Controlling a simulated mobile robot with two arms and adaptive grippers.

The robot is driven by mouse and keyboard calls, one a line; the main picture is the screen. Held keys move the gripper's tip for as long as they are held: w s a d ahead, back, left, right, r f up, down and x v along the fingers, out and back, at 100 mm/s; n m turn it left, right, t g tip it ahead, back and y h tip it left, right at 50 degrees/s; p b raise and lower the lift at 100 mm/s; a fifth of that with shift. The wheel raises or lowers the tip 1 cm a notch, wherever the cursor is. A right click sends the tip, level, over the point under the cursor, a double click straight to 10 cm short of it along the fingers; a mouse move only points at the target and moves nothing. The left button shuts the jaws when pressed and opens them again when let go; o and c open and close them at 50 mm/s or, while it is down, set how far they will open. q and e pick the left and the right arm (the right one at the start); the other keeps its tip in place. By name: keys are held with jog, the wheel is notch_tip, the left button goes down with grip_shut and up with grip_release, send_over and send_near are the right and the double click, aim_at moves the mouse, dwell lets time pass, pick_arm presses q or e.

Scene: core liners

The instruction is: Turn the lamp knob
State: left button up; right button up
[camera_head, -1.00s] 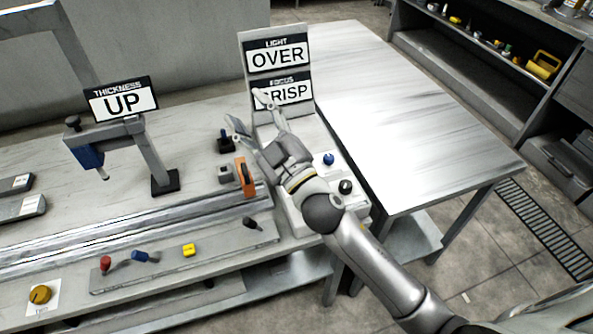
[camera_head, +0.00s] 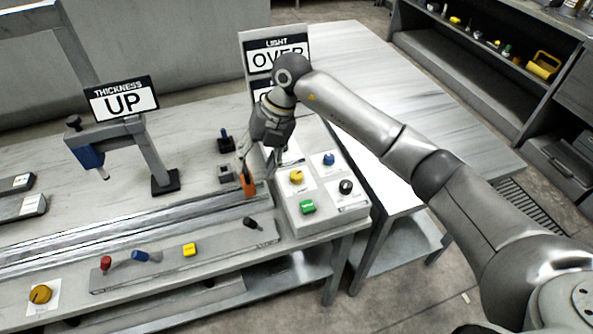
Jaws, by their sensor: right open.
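The control box (camera_head: 300,222) at the table's right end carries a yellow knob (camera_head: 296,177), a blue knob (camera_head: 329,159), a black knob (camera_head: 346,187) and a green button (camera_head: 308,207). I cannot read which one is the lamp knob. Another yellow knob (camera_head: 40,294) sits on a white plate at the front left. The light sign (camera_head: 262,57) reads OVER, partly covered by my right arm. My right gripper (camera_head: 262,168) points down, open, left of the box's yellow knob and apart from it. Its fingers partly cover the orange piece behind the rail. My left gripper is out of view.
The orange piece (camera_head: 249,186) stands at the rail's right end (camera_head: 190,215). The front strip holds a red knob (camera_head: 106,263), a blue lever (camera_head: 140,256) and a yellow button (camera_head: 189,250). A thickness sign (camera_head: 121,100) reads UP. The steel table (camera_head: 440,150) at right is bare.

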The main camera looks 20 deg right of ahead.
aim_at(297, 174)
jog(key=w+d+r+m+h, duration=0.2)
jog(key=d+h, duration=0.2)
jog(key=d, duration=0.6)
jog(key=f, duration=0.3)
jog(key=f+p, duration=0.1)
jog(key=f, duration=0.3)
jog(key=f+p, duration=0.1)
jog(key=f, duration=0.2)
jog(key=shift+s+a+f, duration=0.1)
jog(key=shift+s+f, duration=0.15)
jog(key=shift+f, duration=0.05)
jog(key=shift+c, duration=0.3)
jog(key=c, duration=1)
